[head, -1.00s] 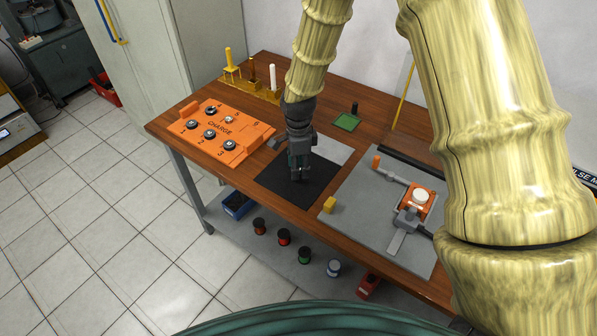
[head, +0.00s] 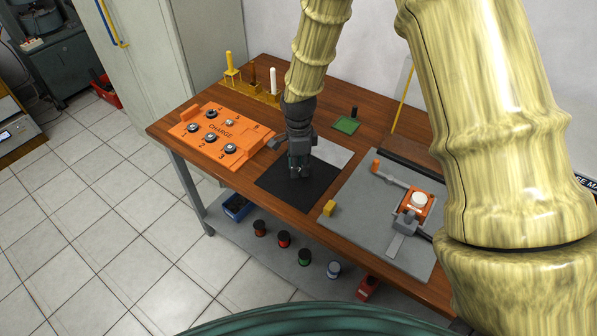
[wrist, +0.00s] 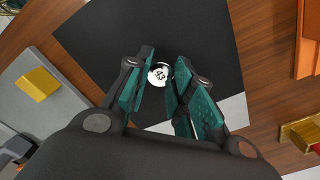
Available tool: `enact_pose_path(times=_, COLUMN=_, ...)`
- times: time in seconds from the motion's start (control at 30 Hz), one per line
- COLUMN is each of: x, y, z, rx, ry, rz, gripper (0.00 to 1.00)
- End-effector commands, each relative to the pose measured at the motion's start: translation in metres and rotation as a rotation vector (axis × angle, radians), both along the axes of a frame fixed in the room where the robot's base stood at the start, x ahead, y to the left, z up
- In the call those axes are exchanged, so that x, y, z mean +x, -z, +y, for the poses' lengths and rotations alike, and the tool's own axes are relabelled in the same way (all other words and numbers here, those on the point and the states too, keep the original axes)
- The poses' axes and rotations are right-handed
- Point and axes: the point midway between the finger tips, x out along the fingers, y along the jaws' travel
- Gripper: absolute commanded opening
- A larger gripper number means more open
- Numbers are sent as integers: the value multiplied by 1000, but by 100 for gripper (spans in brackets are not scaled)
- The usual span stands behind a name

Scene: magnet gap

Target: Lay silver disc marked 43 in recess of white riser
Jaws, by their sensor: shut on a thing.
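The silver disc (wrist: 158,75) shows a white face with dark digits that look like 43 in the wrist view. My gripper (wrist: 160,82) is shut on it, one teal-padded finger on each side. In the head view my gripper (head: 299,174) points down over the black mat (head: 283,190); the disc is too small to make out there. I cannot tell how high it is above the mat.
The orange CHARGE board (head: 236,158) with several discs lies left of the mat. A yellow block (head: 329,208) stands on the near left of the grey plate (head: 353,226). A green pad (head: 346,125) and several posts stand farther back.

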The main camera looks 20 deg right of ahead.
Motion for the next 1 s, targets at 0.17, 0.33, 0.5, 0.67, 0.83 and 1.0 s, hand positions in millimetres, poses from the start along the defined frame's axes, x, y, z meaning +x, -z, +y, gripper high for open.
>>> enact_pose_path(times=0.17, x=0, y=-14, z=0, rx=0, ry=1, rz=0, gripper=2)
enact_pose_path(times=0.33, x=0, y=-24, z=0, rx=0, ry=0, rz=-1, gripper=2)
enact_pose_path(times=0.5, x=0, y=-34, z=0, rx=0, ry=1, rz=-1, gripper=2)
enact_pose_path(times=0.67, x=0, y=-36, z=0, rx=0, ry=0, rz=0, gripper=2)
enact_pose_path(times=0.83, x=0, y=-35, z=0, rx=0, ry=1, rz=0, gripper=2)
enact_pose_path(times=1.0, x=0, y=-35, z=1, rx=0, ry=-1, rz=0, gripper=2)
